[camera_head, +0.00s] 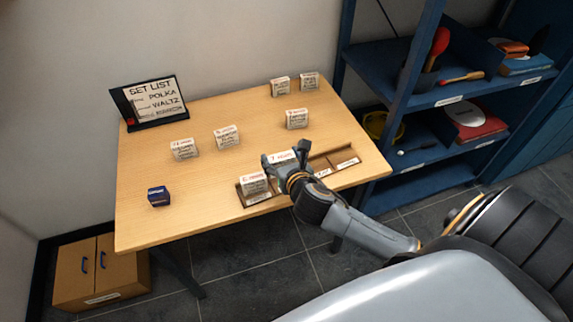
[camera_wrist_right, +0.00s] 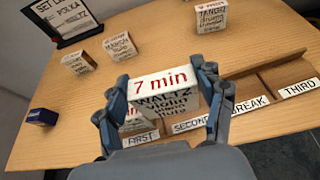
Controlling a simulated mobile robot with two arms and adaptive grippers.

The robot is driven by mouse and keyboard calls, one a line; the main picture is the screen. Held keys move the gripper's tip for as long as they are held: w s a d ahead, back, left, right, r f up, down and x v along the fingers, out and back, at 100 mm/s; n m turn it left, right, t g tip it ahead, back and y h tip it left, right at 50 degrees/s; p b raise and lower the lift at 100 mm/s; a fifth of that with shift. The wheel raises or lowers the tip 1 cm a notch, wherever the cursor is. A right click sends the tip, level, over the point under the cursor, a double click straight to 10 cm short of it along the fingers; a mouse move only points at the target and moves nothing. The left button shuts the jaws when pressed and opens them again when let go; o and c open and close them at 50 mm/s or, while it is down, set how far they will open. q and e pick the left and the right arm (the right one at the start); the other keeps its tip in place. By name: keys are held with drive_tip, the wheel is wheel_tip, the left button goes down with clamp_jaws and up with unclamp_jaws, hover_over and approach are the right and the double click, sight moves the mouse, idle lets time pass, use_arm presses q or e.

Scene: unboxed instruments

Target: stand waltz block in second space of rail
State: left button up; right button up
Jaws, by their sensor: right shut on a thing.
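The waltz block (camera_wrist_right: 163,88) is a white block marked "7 min WALTZ" with instrument names. My right gripper (camera_wrist_right: 165,95) is shut on it, one finger on each side. In the head view the right gripper (camera_head: 287,162) holds the waltz block (camera_head: 280,157) over the rail's middle. The wooden rail (camera_wrist_right: 268,82) carries the labels FIRST, SECOND, BREAK and THIRD. A white block (camera_head: 255,184) stands in the first space; the held block partly hides it in the wrist view. The gripper hides part of the second space, and whether the block touches the rail is unclear.
Several white blocks stand on the table (camera_head: 210,180), including a tango block (camera_wrist_right: 211,15) behind the rail. A dark blue box (camera_head: 158,196) sits at the left. A set list board (camera_head: 151,102) stands at the back left. Blue shelves (camera_head: 440,95) flank the right side.

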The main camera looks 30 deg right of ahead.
drive_tip(key=shift+w+d+f, duration=0.25)
drive_tip(key=shift+d+f, duration=0.15)
drive_tip(key=shift+f, duration=0.2)
drive_tip(key=shift+w+d+f, duration=0.25)
drive_tip(key=shift+d+f, duration=0.15)
drive_tip(key=shift+f, duration=0.15)
drive_tip(key=shift+w+d+f, duration=0.1)
drive_tip(key=shift+d+f, duration=0.05)
drive_tip(key=shift+f, duration=0.8)
drive_tip(key=shift+d+f, duration=0.15)
drive_tip(key=shift+f, duration=0.8)
drive_tip(key=shift+f, duration=0.15)
drive_tip(key=o, duration=0.9)
